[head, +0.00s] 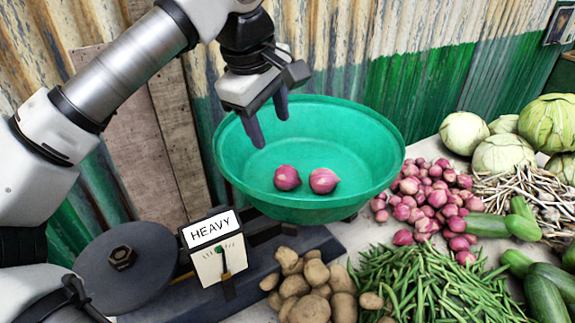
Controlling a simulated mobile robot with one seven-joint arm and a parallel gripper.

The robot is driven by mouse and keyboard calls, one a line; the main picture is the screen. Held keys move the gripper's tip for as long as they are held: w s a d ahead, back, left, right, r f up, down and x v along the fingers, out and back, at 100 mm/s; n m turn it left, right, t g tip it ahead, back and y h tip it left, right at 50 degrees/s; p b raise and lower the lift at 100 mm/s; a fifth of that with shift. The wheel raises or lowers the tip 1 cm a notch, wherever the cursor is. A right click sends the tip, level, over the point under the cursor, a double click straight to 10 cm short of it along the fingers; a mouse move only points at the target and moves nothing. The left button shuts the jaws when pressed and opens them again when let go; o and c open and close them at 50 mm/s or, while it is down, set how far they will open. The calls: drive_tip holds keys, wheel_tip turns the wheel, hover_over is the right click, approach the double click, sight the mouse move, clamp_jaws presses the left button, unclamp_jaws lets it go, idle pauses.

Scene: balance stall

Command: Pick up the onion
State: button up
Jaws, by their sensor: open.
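Two red-purple onions lie in the green bowl (232,165) of the balance: a left onion (287,178) and a right onion (323,181), a small gap apart. My gripper (270,122) hangs over the left back part of the bowl, with its two fingers pointing down. It is open and empty, above and behind the onions in the picture, and does not touch them. A pile of similar onions (432,203) lies on the table to the right of the bowl. The balance's sign (211,231) reads HEAVY.
A round dark weight (122,262) sits on the balance's left side. Potatoes (312,290), green beans (425,285), cucumbers (545,298), cabbages (503,153) and a pale heap of thin pods or roots (520,188) crowd the table. A corrugated wall (400,75) stands close behind the bowl.

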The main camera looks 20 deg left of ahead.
sight(283, 170)
drive_tip(key=b+x, duration=0.2)
drive_tip(key=x, duration=0.2)
drive_tip(key=b+x, duration=0.3)
drive_tip(key=shift+s+f, duration=0.1)
drive_tip(key=shift+f, duration=0.35)
drive_tip(key=b+x, duration=0.4)
drive_tip(key=x, duration=0.2)
drive_tip(key=shift+r, duration=0.15)
drive_tip(key=c, duration=0.7)
